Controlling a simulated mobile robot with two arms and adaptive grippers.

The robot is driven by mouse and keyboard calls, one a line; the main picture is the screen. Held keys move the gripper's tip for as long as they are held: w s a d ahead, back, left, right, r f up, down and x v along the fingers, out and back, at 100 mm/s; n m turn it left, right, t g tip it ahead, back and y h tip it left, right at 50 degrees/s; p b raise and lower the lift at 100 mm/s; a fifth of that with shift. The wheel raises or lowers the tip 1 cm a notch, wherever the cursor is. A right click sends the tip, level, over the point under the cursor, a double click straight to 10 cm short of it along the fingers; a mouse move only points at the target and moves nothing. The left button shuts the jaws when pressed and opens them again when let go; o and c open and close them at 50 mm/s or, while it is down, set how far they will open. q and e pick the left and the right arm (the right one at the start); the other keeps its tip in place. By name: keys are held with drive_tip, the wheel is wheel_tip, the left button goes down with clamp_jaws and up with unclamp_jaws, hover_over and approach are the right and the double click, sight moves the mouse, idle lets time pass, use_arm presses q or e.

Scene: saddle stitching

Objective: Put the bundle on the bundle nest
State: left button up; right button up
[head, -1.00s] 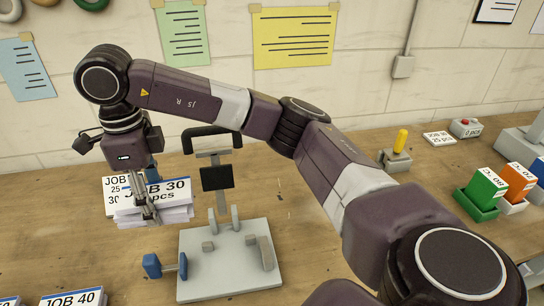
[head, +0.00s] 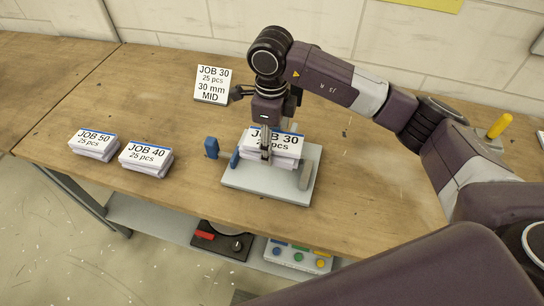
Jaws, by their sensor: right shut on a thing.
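The bundle (head: 286,150) is a stack of white sheets with a label reading JOB 30. My right gripper (head: 266,154) points down and is shut on it. The bundle is over the grey plate (head: 270,190), which I take to be the bundle nest; whether it touches the plate I cannot tell. A grey upright block (head: 306,176) stands on the plate to its right, and a blue clamp part (head: 234,159) is at its left. The gripper and bundle hide the middle and back of the plate. My left gripper is not in view.
A JOB 30 card (head: 212,82) stands behind. The JOB 40 bundle (head: 146,155) and JOB 50 bundle (head: 93,142) lie on the table at left. A blue knob (head: 211,148) is beside the plate. A yellow-handled tool (head: 498,126) stands at right.

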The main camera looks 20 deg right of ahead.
sight(271, 170)
wheel_tip(271, 170, down, 2)
drive_tip(key=shift+f, duration=0.15)
drive_tip(key=shift+w+a+f, duration=0.1)
drive_tip(key=shift+f, duration=0.2)
wheel_tip(271, 170, down, 4)
drive_tip(key=shift+f+p, duration=0.15)
drive_tip(key=shift+p, duration=0.65)
drive_tip(key=shift+f, duration=0.1)
drive_tip(key=o, duration=1.1)
drive_tip(key=shift+f+b, duration=0.1)
drive_tip(key=shift+b, duration=0.2)
drive_tip(key=shift+c, duration=0.2)
drive_tip(key=o, duration=0.5)
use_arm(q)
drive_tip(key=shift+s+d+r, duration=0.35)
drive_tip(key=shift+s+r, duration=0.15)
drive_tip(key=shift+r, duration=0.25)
